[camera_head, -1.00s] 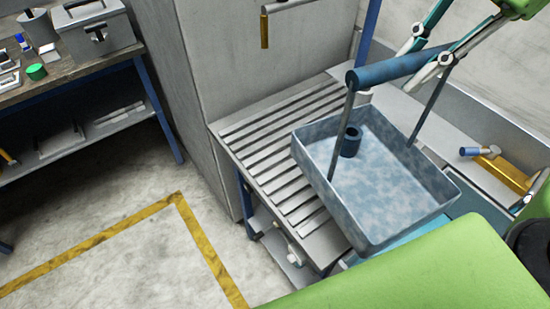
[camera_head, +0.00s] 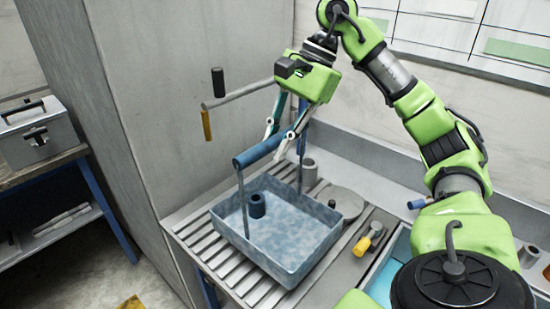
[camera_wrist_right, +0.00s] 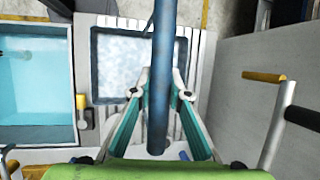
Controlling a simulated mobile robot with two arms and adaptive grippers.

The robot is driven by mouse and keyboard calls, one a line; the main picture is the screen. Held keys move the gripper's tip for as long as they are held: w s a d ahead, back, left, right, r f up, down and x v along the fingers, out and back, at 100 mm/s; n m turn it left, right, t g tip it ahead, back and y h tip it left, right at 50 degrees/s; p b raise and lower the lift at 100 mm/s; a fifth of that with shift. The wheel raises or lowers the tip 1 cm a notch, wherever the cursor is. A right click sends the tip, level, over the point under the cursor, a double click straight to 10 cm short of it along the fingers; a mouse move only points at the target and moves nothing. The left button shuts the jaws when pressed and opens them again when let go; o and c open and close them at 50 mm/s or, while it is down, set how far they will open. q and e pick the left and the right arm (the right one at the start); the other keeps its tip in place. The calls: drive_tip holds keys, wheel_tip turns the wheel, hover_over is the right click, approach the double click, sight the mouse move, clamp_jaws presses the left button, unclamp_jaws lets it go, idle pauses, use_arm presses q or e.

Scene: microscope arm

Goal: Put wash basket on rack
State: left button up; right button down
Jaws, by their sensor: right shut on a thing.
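The wash basket (camera_head: 318,245) is a blue-grey tray with a speckled pale inside and a tall hoop handle with a blue grip bar (camera_head: 258,151). My right gripper (camera_head: 281,132) is shut on the bar from above; in the right wrist view the bar (camera_wrist_right: 160,45) runs between the fingers, with the basket (camera_wrist_right: 122,62) beneath. The basket is level over the slatted metal rack (camera_head: 191,241); I cannot tell whether it touches the slats. My left gripper is out of view.
A grey cabinet wall (camera_head: 150,110) stands left of the rack, with a yellow-tipped lever (camera_head: 235,95) jutting from it near my gripper. A yellow tap (camera_head: 368,240) and a teal basin (camera_head: 385,275) lie to the right. A round grey lid (camera_head: 340,200) sits behind.

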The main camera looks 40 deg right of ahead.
drive_tip(key=f, duration=0.1)
drive_tip(key=w+f, duration=0.1)
drive_tip(key=f, duration=0.1)
drive_tip(key=d+f+p, duration=0.1)
drive_tip(key=f, duration=0.1)
drive_tip(key=shift+w, duration=0.2)
drive_tip(key=c, duration=1.9)
unclamp_jaws()
